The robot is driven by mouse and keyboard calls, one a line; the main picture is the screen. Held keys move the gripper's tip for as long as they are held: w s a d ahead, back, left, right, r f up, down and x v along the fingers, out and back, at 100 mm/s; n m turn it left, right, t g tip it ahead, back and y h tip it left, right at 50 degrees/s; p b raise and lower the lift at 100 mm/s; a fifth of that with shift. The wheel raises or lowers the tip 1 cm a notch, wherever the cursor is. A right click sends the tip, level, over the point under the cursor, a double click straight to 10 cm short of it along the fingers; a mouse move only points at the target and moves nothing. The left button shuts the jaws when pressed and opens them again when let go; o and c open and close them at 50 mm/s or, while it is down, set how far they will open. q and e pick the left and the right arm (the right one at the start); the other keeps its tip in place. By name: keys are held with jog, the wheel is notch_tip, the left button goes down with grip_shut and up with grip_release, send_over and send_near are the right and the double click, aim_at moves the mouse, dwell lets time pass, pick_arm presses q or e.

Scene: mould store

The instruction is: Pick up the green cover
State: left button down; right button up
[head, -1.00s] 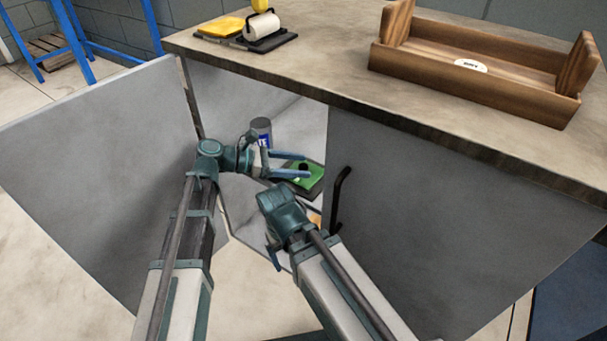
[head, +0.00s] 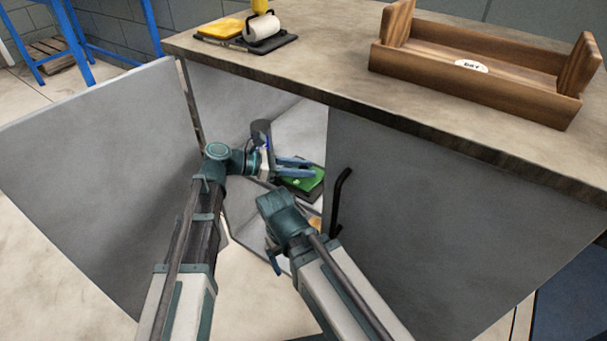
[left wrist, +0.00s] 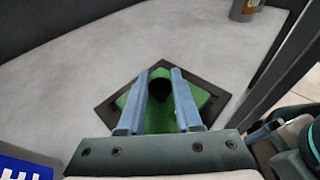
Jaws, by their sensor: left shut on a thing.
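The green cover (head: 302,183) lies on a dark square base (head: 316,190) inside the open cabinet. In the left wrist view the green cover (left wrist: 160,120) has a round black knob (left wrist: 160,88) on top. My left gripper (head: 313,167) reaches into the cabinet over the cover. In the left wrist view its two blue fingers (left wrist: 161,74) stand on either side of the knob, shut on it. The cover still appears to rest on its base. My right gripper (head: 276,262) is low at the cabinet opening, mostly hidden by its own arm.
A grey can (head: 261,130) stands behind my left wrist in the cabinet. The left door (head: 90,170) is open; a grey panel with a black handle (head: 340,198) bounds the right. A wooden tray (head: 470,84) sits on the worktop.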

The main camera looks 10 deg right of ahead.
aim_at(303, 168)
pick_arm(q)
jog(key=shift+r, duration=0.1)
notch_tip(303, 168, up, 10)
jog(key=p, duration=1)
jog(key=shift+a, duration=0.1)
